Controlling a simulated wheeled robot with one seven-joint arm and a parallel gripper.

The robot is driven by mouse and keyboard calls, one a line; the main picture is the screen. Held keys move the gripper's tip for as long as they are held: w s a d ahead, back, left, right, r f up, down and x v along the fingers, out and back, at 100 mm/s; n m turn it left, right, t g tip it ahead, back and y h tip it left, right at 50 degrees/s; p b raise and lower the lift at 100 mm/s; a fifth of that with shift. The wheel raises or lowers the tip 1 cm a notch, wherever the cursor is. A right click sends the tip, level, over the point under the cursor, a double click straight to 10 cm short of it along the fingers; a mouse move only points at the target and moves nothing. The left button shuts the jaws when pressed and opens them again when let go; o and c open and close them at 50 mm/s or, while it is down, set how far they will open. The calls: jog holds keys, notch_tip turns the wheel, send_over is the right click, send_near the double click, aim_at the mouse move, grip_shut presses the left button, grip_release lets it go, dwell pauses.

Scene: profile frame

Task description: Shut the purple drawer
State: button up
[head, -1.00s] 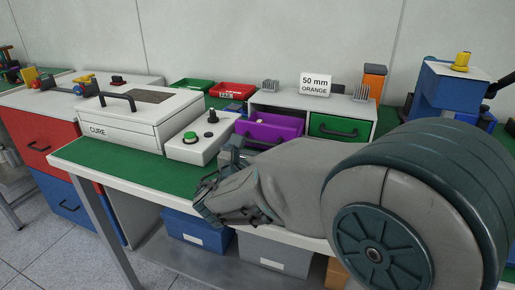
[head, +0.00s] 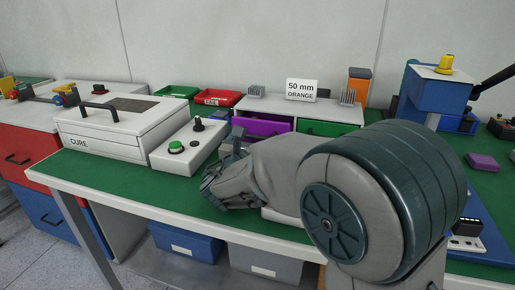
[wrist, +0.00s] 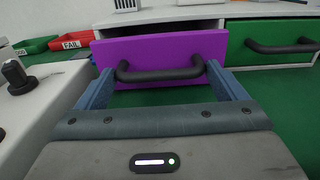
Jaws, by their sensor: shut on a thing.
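The purple drawer (head: 262,127) is in the left bay of a white cabinet. In the wrist view its purple front (wrist: 160,50) stands forward of the cabinet, with a dark gap above it, so it is partly open. Its black bar handle (wrist: 160,74) lies crosswise between the fingers of my gripper (wrist: 160,68). The gripper is shut on the handle, one finger near each end.
A green drawer (head: 325,129) sits shut to the right. A white control box with a green button (head: 176,147) stands close to the left of my gripper, beside the white CURE box (head: 110,140). Red (head: 217,97) and green trays lie behind. A purple block (head: 483,161) lies far right.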

jog(key=x, duration=0.4)
jog(key=shift+w+d, duration=0.2)
jog(key=shift+w, duration=0.05)
jog(key=o, duration=1.1)
jog(key=shift+s, duration=0.1)
jog(key=p+v, duration=0.2)
jog(key=v, duration=1.1)
jog(key=shift+s+a, duration=0.2)
jog(key=shift+s, duration=0.1)
